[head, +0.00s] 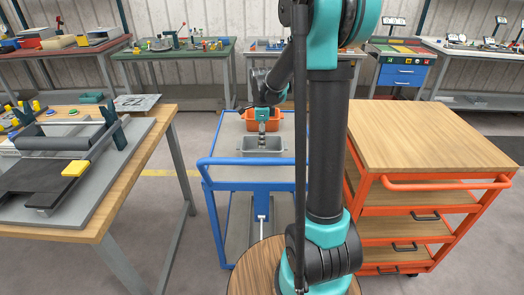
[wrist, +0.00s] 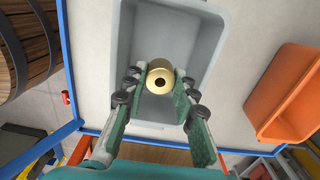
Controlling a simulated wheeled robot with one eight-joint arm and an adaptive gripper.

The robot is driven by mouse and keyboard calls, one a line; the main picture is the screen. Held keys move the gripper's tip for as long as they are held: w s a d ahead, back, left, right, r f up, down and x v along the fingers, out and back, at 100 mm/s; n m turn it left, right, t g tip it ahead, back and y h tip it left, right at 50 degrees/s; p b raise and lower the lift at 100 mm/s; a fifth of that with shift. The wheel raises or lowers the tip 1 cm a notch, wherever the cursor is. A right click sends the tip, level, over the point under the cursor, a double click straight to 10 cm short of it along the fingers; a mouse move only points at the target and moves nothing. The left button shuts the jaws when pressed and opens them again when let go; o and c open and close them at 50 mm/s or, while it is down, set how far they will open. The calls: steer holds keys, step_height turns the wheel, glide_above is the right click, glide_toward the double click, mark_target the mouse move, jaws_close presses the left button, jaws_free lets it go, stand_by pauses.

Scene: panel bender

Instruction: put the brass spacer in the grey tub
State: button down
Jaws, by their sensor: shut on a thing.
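The brass spacer (wrist: 160,76) is a short gold cylinder with a dark hole in its end. My gripper (wrist: 160,82) is shut on it, with one green-padded finger on each side. In the wrist view the spacer shows against the inside of the grey tub (wrist: 122,45), near one end wall. In the head view the grey tub (head: 262,153) stands on the blue cart, and my gripper (head: 262,139) is over it, pointing down. The spacer is too small to make out in the head view. Its height above the tub floor is hard to tell.
An orange tub (head: 249,119) stands behind the grey one on the blue cart (head: 203,170); it also shows in the wrist view (wrist: 284,92). A workbench with a bending machine (head: 60,150) is at left. An orange wood-topped cart (head: 425,140) is at right.

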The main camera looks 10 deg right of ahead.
steer(key=shift+f, duration=2.7)
steer(key=c, duration=1.2)
jaws_free()
steer(key=shift+f, duration=0.1)
step_height(320, 180, up, 12)
steer(key=shift+r, duration=0.15)
